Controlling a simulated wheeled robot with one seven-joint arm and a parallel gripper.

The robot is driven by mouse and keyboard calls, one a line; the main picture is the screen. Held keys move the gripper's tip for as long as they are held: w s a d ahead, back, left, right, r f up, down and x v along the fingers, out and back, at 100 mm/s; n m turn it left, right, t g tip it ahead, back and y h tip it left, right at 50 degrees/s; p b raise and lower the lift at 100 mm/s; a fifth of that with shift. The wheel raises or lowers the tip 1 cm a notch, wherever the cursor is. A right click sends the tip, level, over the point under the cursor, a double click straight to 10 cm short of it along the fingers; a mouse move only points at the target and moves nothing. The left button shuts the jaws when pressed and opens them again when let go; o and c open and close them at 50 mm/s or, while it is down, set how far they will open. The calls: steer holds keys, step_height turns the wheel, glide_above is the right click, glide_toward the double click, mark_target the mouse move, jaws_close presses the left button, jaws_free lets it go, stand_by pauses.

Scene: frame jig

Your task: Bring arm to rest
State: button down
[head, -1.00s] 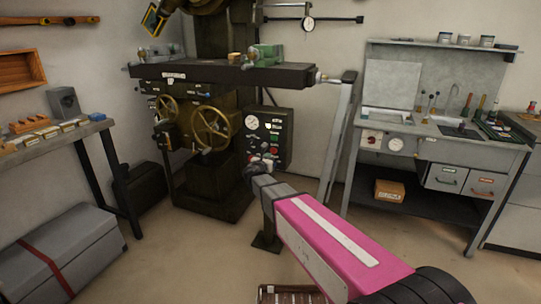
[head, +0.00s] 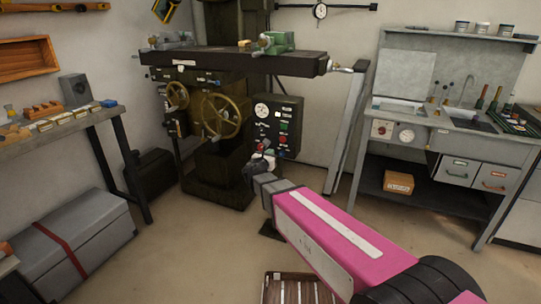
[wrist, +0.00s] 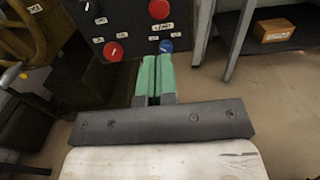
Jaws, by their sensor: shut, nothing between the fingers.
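My pink arm reaches from the lower right of the head view toward the middle. My gripper (head: 262,160) is at its far end, small in the head view, in front of the milling machine's control panel (head: 277,122). In the wrist view my gripper (wrist: 155,62) shows two green fingers pressed together with nothing between them. Red and blue buttons of the panel (wrist: 122,18) lie behind the fingertips. I cannot tell how far the fingertips are from the panel. A pale, whitish surface fills the bottom of the wrist view.
The milling machine (head: 215,140) stands at the back. A workbench (head: 50,136) and a grey chest with a red strap (head: 75,235) are at left. A grey bench (head: 445,135) with a cardboard box (head: 398,182) is at right. A slatted crate (head: 290,290) lies at the bottom. Floor between is open.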

steer(key=shift+d, duration=0.1)
steer(key=s+d+f+m+g+h, duration=0.1)
steer(key=s+d+f+m+g, duration=0.35)
steer(key=d+m, duration=0.45)
steer(key=s+d+f+m+g+h, duration=0.1)
steer(key=s+d+f+m+g, duration=0.2)
steer(key=d+f+m+g, duration=0.5)
steer(key=s+d+f+m+g+y, duration=0.2)
steer(key=s+d+m+y, duration=0.2)
steer(key=s+m, duration=0.3)
steer(key=s+d+f+m+g+y, duration=0.2)
steer(key=s+d+m+y, duration=0.2)
steer(key=s+m, duration=0.4)
steer(key=shift+s, duration=0.2)
steer(key=shift+g, duration=0.25)
stand_by(4.2)
